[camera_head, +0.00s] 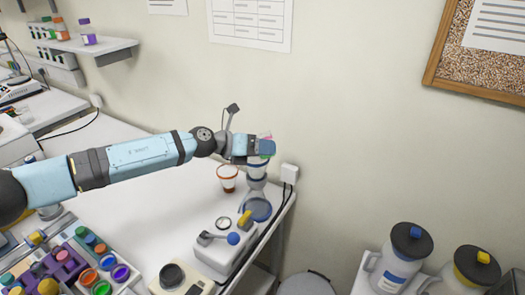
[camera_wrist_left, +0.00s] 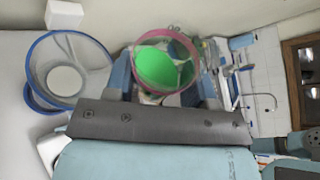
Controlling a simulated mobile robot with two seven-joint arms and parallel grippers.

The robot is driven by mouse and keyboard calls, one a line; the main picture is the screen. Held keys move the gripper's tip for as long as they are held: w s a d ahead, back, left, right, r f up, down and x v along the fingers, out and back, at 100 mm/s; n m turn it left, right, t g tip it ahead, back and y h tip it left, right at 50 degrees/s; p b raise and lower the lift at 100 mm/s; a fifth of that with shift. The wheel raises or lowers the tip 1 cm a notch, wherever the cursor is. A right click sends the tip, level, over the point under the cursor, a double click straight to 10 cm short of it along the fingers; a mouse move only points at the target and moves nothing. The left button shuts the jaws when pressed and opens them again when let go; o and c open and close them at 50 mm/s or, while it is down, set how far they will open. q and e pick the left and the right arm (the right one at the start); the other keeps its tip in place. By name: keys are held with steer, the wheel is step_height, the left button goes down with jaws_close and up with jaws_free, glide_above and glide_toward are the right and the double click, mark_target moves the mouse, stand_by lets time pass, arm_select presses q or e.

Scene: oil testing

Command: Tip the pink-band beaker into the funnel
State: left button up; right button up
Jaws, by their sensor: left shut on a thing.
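My left gripper (camera_head: 264,148) reaches in from the left and is shut on the pink-band beaker (camera_head: 266,136), whose pink edge shows just above the fingers. In the left wrist view the beaker's pink rim (camera_wrist_left: 138,43) and green contents lie between the fingers of my left gripper (camera_wrist_left: 166,78). The funnel (camera_head: 257,168), pale with a blue rim, is right below the gripper, partly hidden by it; it stands over a blue-ringed base (camera_head: 258,209). In the left wrist view the funnel (camera_wrist_left: 92,62) is left of the beaker and apart from it. My right gripper is out of view.
An orange-band beaker (camera_head: 228,178) stands left of the funnel. A white device (camera_head: 222,250) with blue and yellow knobs is in front. A rack of coloured caps (camera_head: 95,262) fills the lower left. The wall is behind; the table's right edge is close.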

arm_select(q)
steer(key=shift+s+d+f+n+g+h+b, duration=0.15)
steer(key=shift+n+g+h+b, duration=0.1)
steer(key=shift+n+b, duration=0.25)
steer(key=shift+a+f+n+g+h+b, duration=0.15)
steer(key=shift+n+h+b, duration=0.1)
steer(key=shift+n+b, duration=0.25)
steer(key=shift+d+f+n+h+b, duration=0.15)
steer(key=shift+n+h+b, duration=0.35)
steer(key=shift+n+b, duration=0.35)
steer(key=shift+n+g+b, duration=0.3)
steer(key=shift+n+b, duration=0.05)
steer(key=shift+n, duration=0.3)
steer(key=shift+r+n+h, duration=0.3)
steer(key=shift+n+h, duration=0.2)
steer(key=shift+w+a+r+n+h+p, duration=0.15)
steer(key=shift+r+n+h+p, duration=0.15)
steer(key=shift+n, duration=0.3)
steer(key=shift+w+a+r+n+h+p, duration=0.1)
steer(key=shift+w+r+n+h+p, duration=0.15)
steer(key=shift+n, duration=0.35)
steer(key=shift+w+a+r+n+h+p, duration=0.15)
steer(key=shift+r+n+h+p, duration=0.15)
steer(key=shift+n, duration=0.4)
steer(key=shift+w+a+r+n+h+p, duration=0.1)
steer(key=shift+w+n+h+p, duration=0.2)
steer(key=shift+n, duration=0.4)
steer(key=shift+a+r+n+h+p, duration=0.1)
steer(key=shift+r+n+h+p, duration=0.1)
steer(key=shift+n+p, duration=0.35)
